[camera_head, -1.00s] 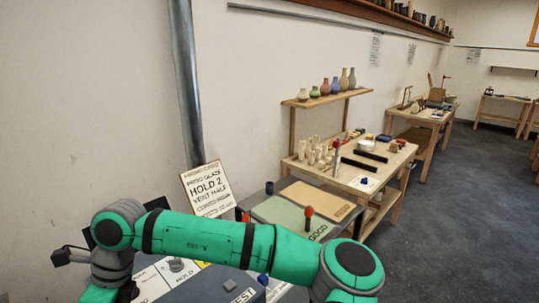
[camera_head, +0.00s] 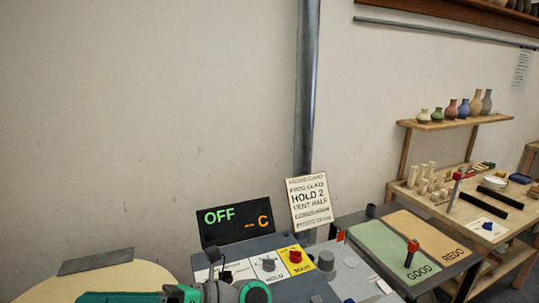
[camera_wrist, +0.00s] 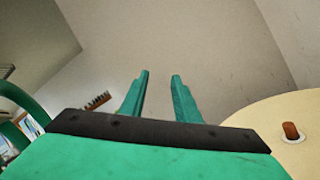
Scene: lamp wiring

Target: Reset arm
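My gripper (camera_wrist: 160,78) shows in the wrist view with its two green fingers apart and nothing between them. It points at bare wall or ceiling. In the head view, part of my green arm (camera_head: 180,293) shows at the bottom edge, low in front of the control panel (camera_head: 265,270); the fingers are not clear there. A dark display (camera_head: 237,221) reads OFF and C. A card (camera_head: 309,201) beside it reads HOLD 2 and VENT HALF.
A round pale table (camera_head: 100,281) stands at the left; in the wrist view a brown peg (camera_wrist: 291,131) stands on a pale round top. The GOOD mat (camera_head: 385,250) and REDO mat (camera_head: 432,238) lie right of the panel. A wooden bench (camera_head: 470,215) with vases above stands further right.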

